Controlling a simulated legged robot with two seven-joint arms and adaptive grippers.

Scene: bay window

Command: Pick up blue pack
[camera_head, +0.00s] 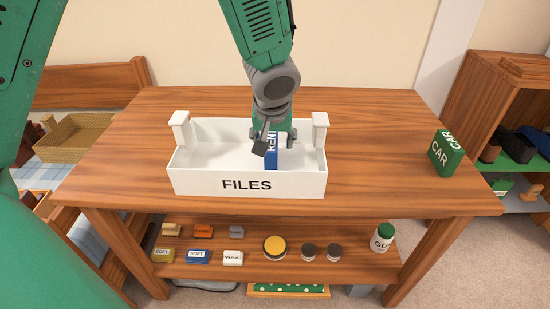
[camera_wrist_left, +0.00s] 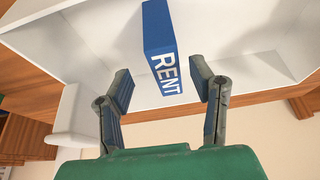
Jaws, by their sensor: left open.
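The blue pack (camera_head: 271,159), marked RENT, is inside the white FILES box (camera_head: 200,183) on the wooden table, right of the box's middle. My left gripper (camera_head: 273,142) reaches down from above into the box at the pack and partly covers it. In the left wrist view the blue pack (camera_wrist_left: 161,38) shows its RENT end between the two open fingers of my left gripper (camera_wrist_left: 162,84). A gap shows on each side of the pack. My right gripper is not in view.
A green CAR pack (camera_head: 439,158) stands on the table at the right. The box walls and its two raised end posts surround the gripper's space. The tabletop around the box is mostly clear. A lower shelf (camera_head: 360,272) holds several small items. A shoe shelf (camera_head: 510,85) stands at the right.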

